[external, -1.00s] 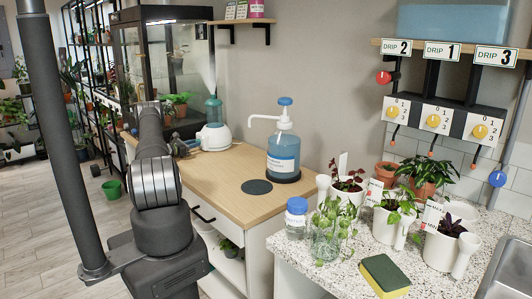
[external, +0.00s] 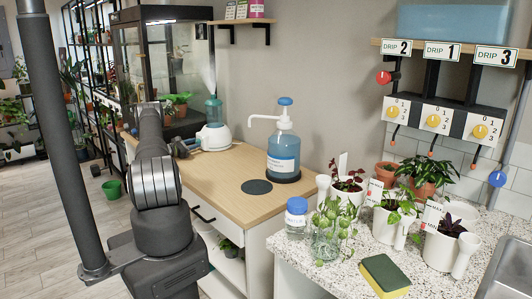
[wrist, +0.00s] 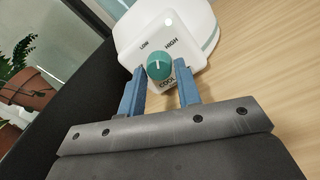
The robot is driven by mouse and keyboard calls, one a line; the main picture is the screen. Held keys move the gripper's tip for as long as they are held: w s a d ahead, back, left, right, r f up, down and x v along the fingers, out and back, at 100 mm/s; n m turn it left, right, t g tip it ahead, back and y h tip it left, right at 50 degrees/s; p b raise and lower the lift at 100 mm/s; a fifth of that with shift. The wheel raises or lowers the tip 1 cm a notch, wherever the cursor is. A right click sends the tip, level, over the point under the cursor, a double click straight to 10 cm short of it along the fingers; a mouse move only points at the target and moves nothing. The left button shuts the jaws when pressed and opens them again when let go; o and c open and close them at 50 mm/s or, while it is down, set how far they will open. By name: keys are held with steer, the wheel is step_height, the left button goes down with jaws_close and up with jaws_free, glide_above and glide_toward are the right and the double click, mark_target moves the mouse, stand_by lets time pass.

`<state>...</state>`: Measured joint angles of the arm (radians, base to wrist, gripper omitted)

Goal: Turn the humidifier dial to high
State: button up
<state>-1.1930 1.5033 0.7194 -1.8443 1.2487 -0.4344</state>
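The humidifier (external: 213,137) stands at the far end of the wooden counter, with a white base and a teal tank. In the wrist view its white panel carries a round teal dial (wrist: 159,66) with a white pointer line. A COOL label is below the dial, partly covered. My gripper (wrist: 160,74) is open, with one blue finger on each side of the dial and visible gaps to it. In the external view my gripper (external: 184,148) is small beside the humidifier.
A pump bottle (external: 284,150) and a dark round pad (external: 257,187) are on the wooden counter (external: 235,205). A glass cabinet (external: 165,70) stands behind the humidifier. Potted plants and a sponge (external: 385,275) are on the speckled counter at right.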

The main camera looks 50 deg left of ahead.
steer(key=shift+o, duration=1.3)
steer(key=s, duration=1.7)
steer(key=shift+s+d+f, duration=0.1)
steer(key=shift+s+d, duration=0.1)
steer(key=shift+d, duration=0.2)
steer(key=n, duration=0.4)
steer(key=shift+w+a+h, duration=0.15)
steer(key=shift+a+h, duration=0.15)
steer(key=shift+a, duration=0.1)
steer(key=shift+w+r+n, duration=0.15)
steer(key=shift+r+n, duration=0.05)
steer(key=shift+n, duration=0.1)
steer(key=w, duration=1.7)
steer(key=shift+w, duration=0.1)
